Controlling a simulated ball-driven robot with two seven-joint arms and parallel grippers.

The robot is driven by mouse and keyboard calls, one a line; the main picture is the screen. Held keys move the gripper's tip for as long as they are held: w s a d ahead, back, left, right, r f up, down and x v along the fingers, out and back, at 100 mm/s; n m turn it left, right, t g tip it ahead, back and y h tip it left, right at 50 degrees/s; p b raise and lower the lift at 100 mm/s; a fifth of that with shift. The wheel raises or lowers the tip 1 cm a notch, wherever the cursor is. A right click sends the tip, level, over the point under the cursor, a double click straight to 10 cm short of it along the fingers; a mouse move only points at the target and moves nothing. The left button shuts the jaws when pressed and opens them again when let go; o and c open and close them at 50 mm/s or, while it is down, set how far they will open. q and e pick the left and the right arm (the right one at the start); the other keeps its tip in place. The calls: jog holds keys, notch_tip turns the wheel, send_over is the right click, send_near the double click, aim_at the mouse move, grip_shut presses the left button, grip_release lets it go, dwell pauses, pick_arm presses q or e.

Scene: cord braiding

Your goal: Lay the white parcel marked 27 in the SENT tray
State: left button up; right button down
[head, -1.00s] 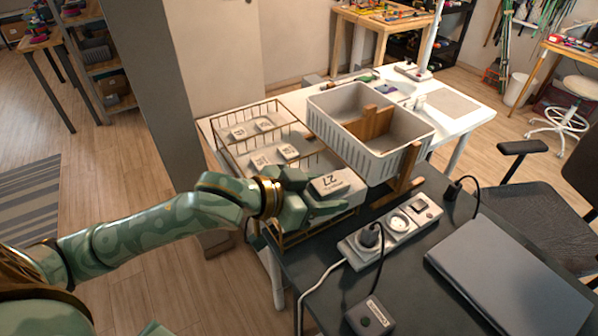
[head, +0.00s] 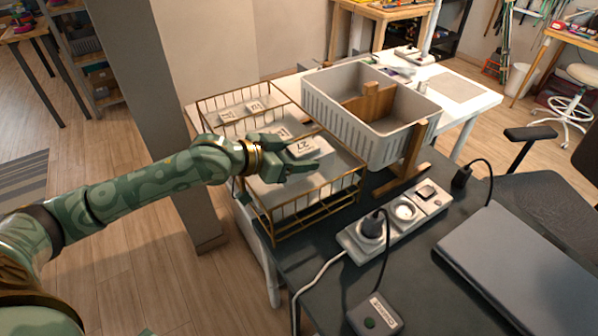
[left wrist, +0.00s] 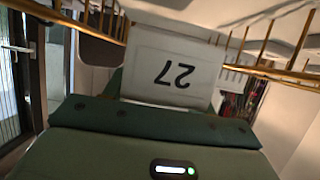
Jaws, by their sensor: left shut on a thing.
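The white parcel marked 27 (head: 306,146) is between the fingers of my left gripper (head: 308,156), which is shut on it. In the left wrist view the parcel (left wrist: 175,70) fills the upper middle, its number upside down. The gripper is over the gold wire tray (head: 318,192), near the middle of it. The front part of the tray is bare. I cannot read a SENT label, and I cannot tell how far the parcel is above the tray floor. My right gripper is not in view.
Other white parcels (head: 228,115) lie in the back part of the wire tray. A grey slotted crate (head: 335,112) with a wooden divider stands to its right. A power strip (head: 390,222) and a closed laptop (head: 515,270) are on the dark table (head: 320,268).

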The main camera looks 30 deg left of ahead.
pick_arm(q)
jog(key=shift+w+a+f, duration=0.15)
jog(key=shift+f, duration=0.15)
jog(key=f+b, duration=0.1)
jog(key=f, duration=0.1)
jog(key=f+b, duration=0.1)
jog(key=shift+w+a+f+b, duration=0.15)
jog(key=shift+w+f+b, duration=0.05)
jog(key=shift+f+b, duration=0.2)
jog(key=shift+r, duration=0.2)
jog(key=o, duration=1)
jog(key=shift+f, duration=0.2)
